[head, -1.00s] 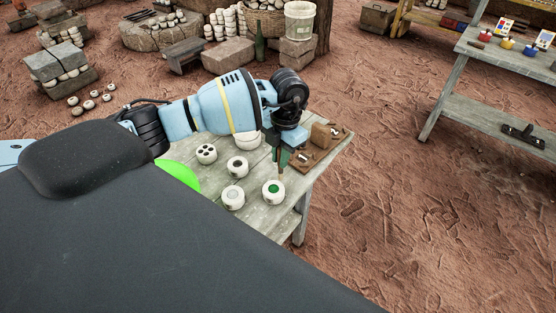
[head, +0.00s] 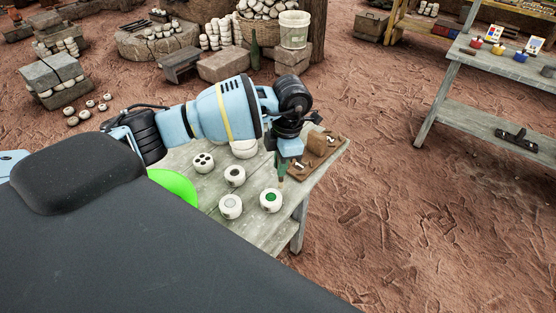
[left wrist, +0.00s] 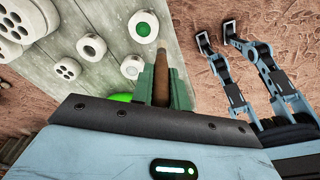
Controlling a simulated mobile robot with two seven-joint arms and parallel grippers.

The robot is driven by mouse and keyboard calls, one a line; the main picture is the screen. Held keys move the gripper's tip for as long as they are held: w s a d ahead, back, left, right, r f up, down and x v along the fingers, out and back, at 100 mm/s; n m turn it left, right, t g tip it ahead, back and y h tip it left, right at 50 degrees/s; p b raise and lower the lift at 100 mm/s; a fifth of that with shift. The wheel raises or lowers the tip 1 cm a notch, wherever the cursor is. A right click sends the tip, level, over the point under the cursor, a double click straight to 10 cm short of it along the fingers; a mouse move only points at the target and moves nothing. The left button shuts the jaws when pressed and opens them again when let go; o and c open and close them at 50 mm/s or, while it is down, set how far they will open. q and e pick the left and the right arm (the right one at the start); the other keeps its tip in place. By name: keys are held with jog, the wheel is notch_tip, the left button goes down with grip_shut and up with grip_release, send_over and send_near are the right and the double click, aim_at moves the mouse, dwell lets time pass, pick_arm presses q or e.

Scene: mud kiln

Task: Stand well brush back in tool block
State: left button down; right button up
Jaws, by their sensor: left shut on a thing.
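My left gripper (head: 282,170) is above the right part of the weathered table (head: 185,157), its green fingers shut on a brown wooden-handled brush.
White pots stand near the gripper: one with green inside (head: 271,200), one grey (head: 230,206), one dark (head: 234,176), one with several holes (head: 204,163). Open ground lies right of the table.

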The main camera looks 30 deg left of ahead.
pick_arm(q)
jog(key=s+d+r+m+t, duration=0.1)
jog(key=s+d+r+m, duration=0.1)
jog(key=m, duration=1.2)
jog(key=s+d+r+m+t, duration=0.1)
jog(key=s+d+r+m, duration=0.2)
jog(key=m, duration=1.1)
jog(key=s+d, duration=0.2)
jog(key=s, duration=0.2)
jog(key=shift+s+h, duration=0.25)
jog(key=shift+h, duration=0.15)
